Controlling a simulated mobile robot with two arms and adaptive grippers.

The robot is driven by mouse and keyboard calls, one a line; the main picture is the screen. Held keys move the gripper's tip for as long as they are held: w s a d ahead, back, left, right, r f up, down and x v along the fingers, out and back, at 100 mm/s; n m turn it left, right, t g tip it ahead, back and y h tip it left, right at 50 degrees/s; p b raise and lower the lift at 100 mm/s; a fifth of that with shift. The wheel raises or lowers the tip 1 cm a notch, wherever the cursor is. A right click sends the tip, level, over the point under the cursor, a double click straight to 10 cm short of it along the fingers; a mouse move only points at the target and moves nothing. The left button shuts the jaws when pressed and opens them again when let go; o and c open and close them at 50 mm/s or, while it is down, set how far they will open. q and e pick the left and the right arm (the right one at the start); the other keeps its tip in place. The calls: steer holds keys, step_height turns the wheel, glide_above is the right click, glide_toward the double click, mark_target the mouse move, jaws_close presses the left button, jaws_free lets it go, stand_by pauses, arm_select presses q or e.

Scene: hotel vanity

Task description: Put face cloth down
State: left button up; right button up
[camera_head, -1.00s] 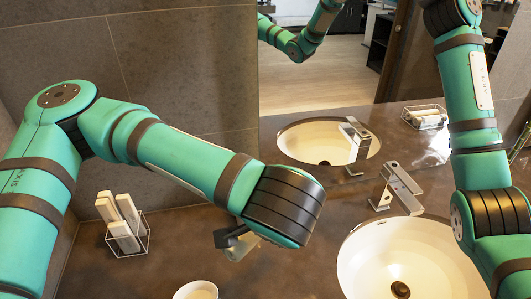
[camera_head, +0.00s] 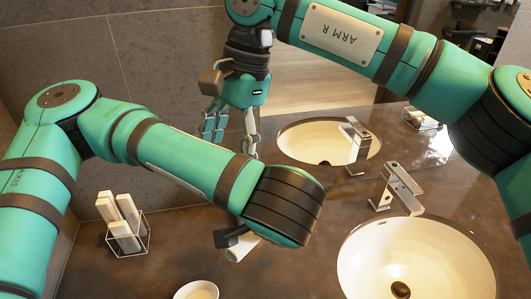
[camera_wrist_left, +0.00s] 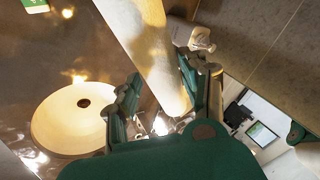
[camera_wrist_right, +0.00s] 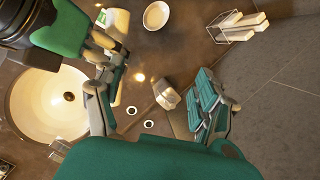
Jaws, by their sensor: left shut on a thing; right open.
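The face cloth is a cream roll (camera_wrist_left: 150,45) held between the fingers of my left gripper (camera_wrist_left: 162,72) in the left wrist view. In the head view, part of the cloth (camera_head: 243,250) shows below the left wrist, above the counter; the wrist hides the left fingers. Whether the cloth touches the counter cannot be told. My right gripper (camera_head: 233,138) is open and empty, pointing down near the back wall, beyond the left wrist.
A small white bowl (camera_head: 196,291) sits near the front. A round sink (camera_head: 410,262) and a faucet (camera_head: 395,185) are at the right. A mirror backs the counter. Bare counter lies between bowl and sink.

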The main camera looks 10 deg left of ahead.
arm_select(q)
steer(key=shift+d, duration=0.1)
arm_select(e)
steer(key=w+d+f+n+t+h, duration=0.1)
steer(key=d+f+h, duration=0.25)
steer(key=d, duration=0.25)
steer(key=f, duration=0.3)
steer(key=d+f, duration=0.1)
steer(key=f, duration=0.6)
steer(key=shift+s+d+f, duration=0.25)
steer(key=shift+d+f, duration=0.05)
steer(key=shift+a, duration=0.1)
steer(key=c, duration=1.2)
arm_select(q)
steer(key=o, duration=1)
steer(key=shift+d, duration=0.1)
arm_select(e)
steer(key=shift+c, duration=0.4)
arm_select(q)
steer(key=shift+o, duration=1)
steer(key=shift+r, duration=0.1)
